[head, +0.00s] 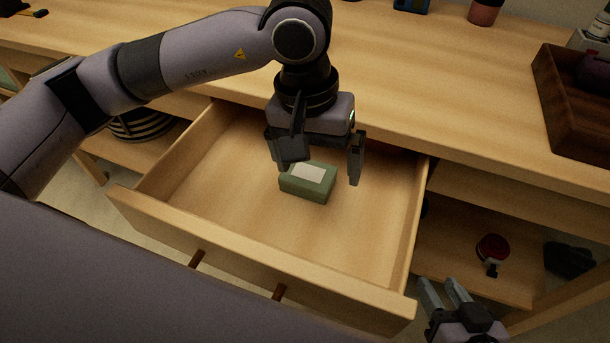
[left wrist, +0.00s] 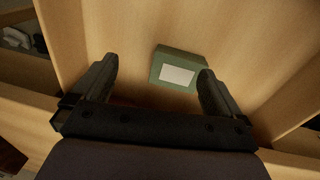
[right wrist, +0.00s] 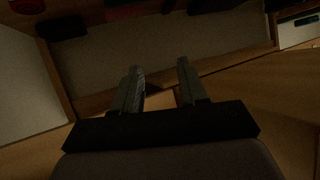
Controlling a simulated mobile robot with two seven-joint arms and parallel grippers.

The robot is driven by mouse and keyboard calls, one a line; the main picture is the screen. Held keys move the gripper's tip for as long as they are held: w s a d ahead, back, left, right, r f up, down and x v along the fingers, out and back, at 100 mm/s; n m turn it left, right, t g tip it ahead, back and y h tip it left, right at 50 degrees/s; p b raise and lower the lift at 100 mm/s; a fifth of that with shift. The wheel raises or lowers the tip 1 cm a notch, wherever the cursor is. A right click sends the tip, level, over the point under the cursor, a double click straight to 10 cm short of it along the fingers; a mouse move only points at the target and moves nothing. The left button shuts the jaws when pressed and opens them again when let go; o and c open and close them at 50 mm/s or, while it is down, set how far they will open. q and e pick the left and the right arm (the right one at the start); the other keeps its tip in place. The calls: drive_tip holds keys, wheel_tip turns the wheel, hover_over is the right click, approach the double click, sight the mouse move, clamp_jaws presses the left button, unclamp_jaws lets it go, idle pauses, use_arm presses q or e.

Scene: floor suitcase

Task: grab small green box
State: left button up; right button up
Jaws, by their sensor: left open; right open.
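The small green box (head: 307,184) with a pale label on top lies on the floor of the open drawer (head: 240,185). My left gripper (head: 318,165) is open and points down into the drawer, above the box. In the left wrist view, the box (left wrist: 179,68) lies beyond the fingertips, closer to the right finger, which overlaps its corner in the picture. My left gripper (left wrist: 157,80) holds nothing there. My right gripper (head: 446,290) is open and empty, outside the drawer at lower right. It also shows open in the right wrist view (right wrist: 160,75).
The wooden counter (head: 420,70) runs behind and above the drawer. A dark wooden tray (head: 560,120) stands on it at right. A red and black item (head: 492,249) sits on the lower shelf at right. The drawer's front (head: 250,255) and side walls surround the box.

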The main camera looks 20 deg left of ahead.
sight(308, 173)
use_arm(q)
drive_tip(key=shift+w+a+t+y, duration=0.55)
drive_tip(key=shift+w+a, duration=0.45)
drive_tip(key=shift+a, duration=0.25)
drive_tip(key=shift+w+a+f+m+b, duration=0.15)
drive_tip(key=shift+f+m+b, duration=0.05)
drive_tip(key=shift+m+b, duration=0.15)
drive_tip(key=shift+w+d+f+b, duration=0.15)
drive_tip(key=shift+f+b, duration=0.15)
drive_tip(key=shift+f, duration=0.8)
drive_tip(key=shift+w+f+b, duration=0.2)
drive_tip(key=shift+f+b, duration=0.05)
drive_tip(key=shift+f, duration=0.8)
drive_tip(key=shift+w+d+f+b, duration=0.15)
drive_tip(key=shift+f+b, duration=0.15)
drive_tip(key=shift+f, duration=0.8)
drive_tip(key=shift+a, duration=0.1)
drive_tip(key=c, duration=0.8)
use_arm(e)
drive_tip(key=shift+w+a+f+m+y, duration=0.15)
drive_tip(key=shift+w+a+f+y, duration=0.1)
drive_tip(key=shift+a, duration=0.35)
drive_tip(key=shift+w+a+f+m+y, duration=0.15)
drive_tip(key=shift+w+a+f+y, duration=0.1)
drive_tip(key=shift+a, duration=0.3)
